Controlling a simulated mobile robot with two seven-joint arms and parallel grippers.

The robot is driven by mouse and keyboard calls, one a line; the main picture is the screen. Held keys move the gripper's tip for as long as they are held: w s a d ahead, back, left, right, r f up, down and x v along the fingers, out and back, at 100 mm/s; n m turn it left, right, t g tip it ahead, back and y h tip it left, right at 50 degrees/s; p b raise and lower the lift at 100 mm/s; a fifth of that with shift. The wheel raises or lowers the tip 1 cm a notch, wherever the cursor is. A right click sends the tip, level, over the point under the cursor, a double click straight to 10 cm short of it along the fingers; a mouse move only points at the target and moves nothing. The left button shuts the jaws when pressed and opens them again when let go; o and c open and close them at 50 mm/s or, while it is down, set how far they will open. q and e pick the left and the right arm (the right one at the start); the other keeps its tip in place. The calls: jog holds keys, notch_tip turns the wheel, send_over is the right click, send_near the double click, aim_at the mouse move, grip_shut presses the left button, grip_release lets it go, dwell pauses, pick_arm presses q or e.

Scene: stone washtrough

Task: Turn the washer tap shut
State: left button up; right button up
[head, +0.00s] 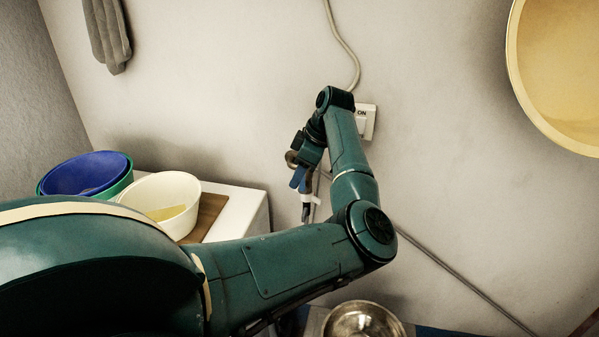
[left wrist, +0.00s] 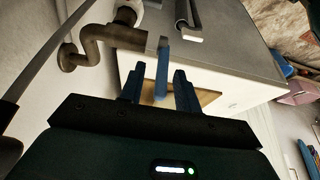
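The tap (left wrist: 100,35) shows in the left wrist view as a bent, dull bronze pipe at the wall, with a blue lever (left wrist: 162,76) beside it. My left gripper (left wrist: 159,71) has its two blue fingers apart, one on each side of the lever, with a visible gap on both sides. I cannot tell whether either finger touches it. In the head view my left gripper (head: 302,181) is small and close to the wall, and my own wrist hides most of the tap. My right gripper is not in view.
A white cabinet (head: 247,206) stands left of the gripper with a cream bowl (head: 158,197) and a blue basin (head: 85,173) on it. A wall switch (head: 369,122) is behind my arm. A metal bowl (head: 362,321) is below, and a yellow basin (head: 560,70) hangs upper right.

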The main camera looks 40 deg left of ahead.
pick_arm(q)
jog(key=shift+c, duration=0.3)
grip_shut()
